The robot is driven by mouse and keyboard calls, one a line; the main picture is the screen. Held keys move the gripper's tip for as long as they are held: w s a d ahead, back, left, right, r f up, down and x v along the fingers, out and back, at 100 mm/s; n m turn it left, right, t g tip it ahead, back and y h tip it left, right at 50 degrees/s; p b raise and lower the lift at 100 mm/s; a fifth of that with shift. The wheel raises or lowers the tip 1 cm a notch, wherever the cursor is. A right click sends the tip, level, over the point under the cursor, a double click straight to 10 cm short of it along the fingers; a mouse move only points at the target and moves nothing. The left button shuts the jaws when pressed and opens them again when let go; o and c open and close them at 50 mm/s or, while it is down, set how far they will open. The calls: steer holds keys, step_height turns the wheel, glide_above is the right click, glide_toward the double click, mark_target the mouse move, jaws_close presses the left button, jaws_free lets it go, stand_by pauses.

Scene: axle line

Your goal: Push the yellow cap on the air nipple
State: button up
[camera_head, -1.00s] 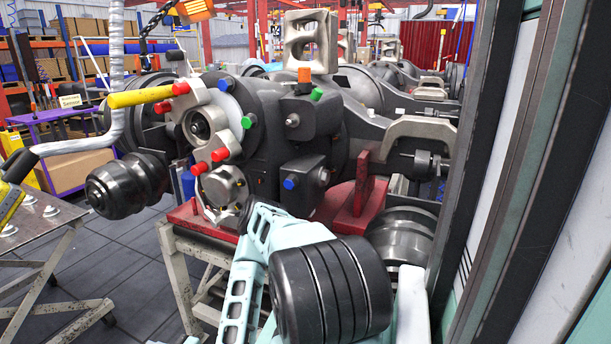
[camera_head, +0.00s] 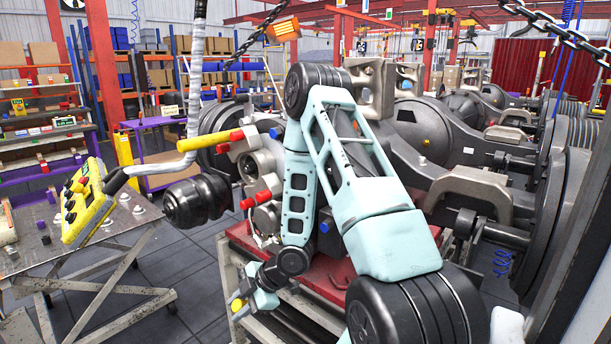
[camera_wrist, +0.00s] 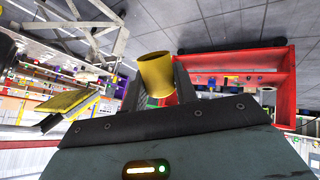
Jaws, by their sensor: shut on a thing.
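My gripper (camera_head: 250,299) hangs low in front of the axle's stand, left of its middle in the head view. It is shut on a small yellow cap (camera_head: 238,305). In the wrist view the yellow cap (camera_wrist: 157,75) stands up between the fingers, its rounded side facing the camera. The grey axle assembly (camera_head: 435,140) lies behind my arm, with red caps (camera_head: 256,200) and a blue cap (camera_head: 275,132) on its near end. My arm hides much of that end. I cannot pick out the air nipple.
A yellow control box (camera_head: 88,203) hangs over the metal table (camera_head: 105,225) at left. The red base plate (camera_head: 325,273) sits on a stand. A red tray (camera_wrist: 290,85) shows in the wrist view.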

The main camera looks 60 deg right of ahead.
steer(key=s+d+r+n+h+p, duration=0.1)
steer(key=s+d+r+h+p, duration=0.1)
steer(key=d+r, duration=0.8)
steer(key=s+d+r+n+g+h+p, duration=0.1)
steer(key=d+r+h+p, duration=0.4)
steer(key=d+r, duration=0.6)
step_height(320, 180, up, 5)
steer(key=shift+s+n+g+p, duration=0.3)
steer(key=shift+s+n+p, duration=0.2)
steer(key=shift+s, duration=0.45)
steer(key=shift+d, duration=0.1)
steer(key=shift+r, duration=0.1)
steer(key=shift+s+d+p, duration=0.2)
steer(key=shift+d+p, duration=0.45)
steer(key=shift+d, duration=0.75)
steer(key=shift+s+d+p, duration=0.15)
steer(key=shift+d+p, duration=0.45)
steer(key=shift+d, duration=0.75)
steer(key=shift+d, duration=0.3)
steer(key=shift+s+d+p, duration=0.2)
steer(key=shift+d+p, duration=0.75)
steer(key=shift+d, duration=0.45)
steer(key=shift+d, duration=0.4)
